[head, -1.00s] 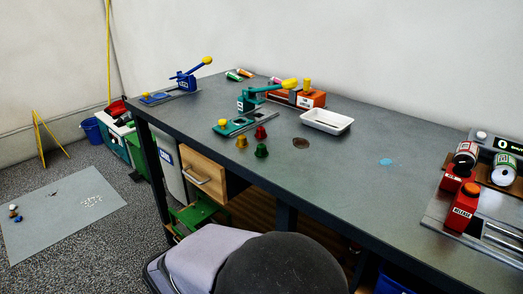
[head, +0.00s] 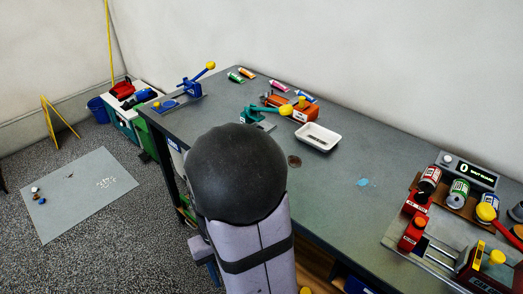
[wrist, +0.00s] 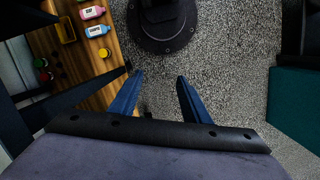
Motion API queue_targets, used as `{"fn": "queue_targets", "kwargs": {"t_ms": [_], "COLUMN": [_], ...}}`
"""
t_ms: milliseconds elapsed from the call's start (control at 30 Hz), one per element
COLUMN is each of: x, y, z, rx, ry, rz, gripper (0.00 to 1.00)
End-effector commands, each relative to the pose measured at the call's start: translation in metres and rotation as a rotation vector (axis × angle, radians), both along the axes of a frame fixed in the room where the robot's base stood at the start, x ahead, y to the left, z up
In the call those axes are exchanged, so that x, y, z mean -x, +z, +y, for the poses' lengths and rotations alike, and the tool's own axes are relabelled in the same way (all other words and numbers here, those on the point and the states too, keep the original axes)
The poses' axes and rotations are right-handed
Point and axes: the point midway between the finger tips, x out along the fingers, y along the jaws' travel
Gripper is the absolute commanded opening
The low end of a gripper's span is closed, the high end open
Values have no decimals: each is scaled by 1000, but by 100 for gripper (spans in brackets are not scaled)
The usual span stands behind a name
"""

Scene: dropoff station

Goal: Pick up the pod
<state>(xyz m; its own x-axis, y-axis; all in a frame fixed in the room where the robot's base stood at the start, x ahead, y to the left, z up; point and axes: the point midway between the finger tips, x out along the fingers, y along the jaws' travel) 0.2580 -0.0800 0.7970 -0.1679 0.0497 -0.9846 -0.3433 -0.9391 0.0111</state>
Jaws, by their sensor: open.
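No pod shows clearly in the head view now; my dark round arm joint and grey arm link cover the bench spot in front of the teal press (head: 262,114). In the wrist view, small green and red items (wrist: 42,64) sit at the left edge; I cannot tell whether they are pods. My gripper (wrist: 160,78) shows in the wrist view with its two blue fingers apart and nothing between them. It points down over speckled floor, beside a wooden shelf (wrist: 98,68), away from the small coloured items. The gripper is not visible in the head view.
On the bench stand a white tray (head: 318,137), an orange machine (head: 304,110), a blue press (head: 192,88) and a red machine (head: 413,233) with cans at right. The bench between tray and red machine is mostly clear. Pink (wrist: 92,12) and blue (wrist: 97,31) bottles lie on the shelf.

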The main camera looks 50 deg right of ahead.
Motion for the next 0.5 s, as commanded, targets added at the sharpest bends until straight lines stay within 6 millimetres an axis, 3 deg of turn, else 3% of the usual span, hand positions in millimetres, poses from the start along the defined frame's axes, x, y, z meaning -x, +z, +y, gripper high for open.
{"fn": "queue_targets", "kwargs": {"t_ms": [33, 333, 433, 500], "x": [-1, -17, -30, -48], "y": [29, 101, 125, 137], "z": [-9, -71, -105, -140], "rx": [2, 50, 77, 112], "ry": [-17, -23, 90, 285], "rz": [8, 24, 17, 6], "gripper": [43, 43, 43, 43]}}
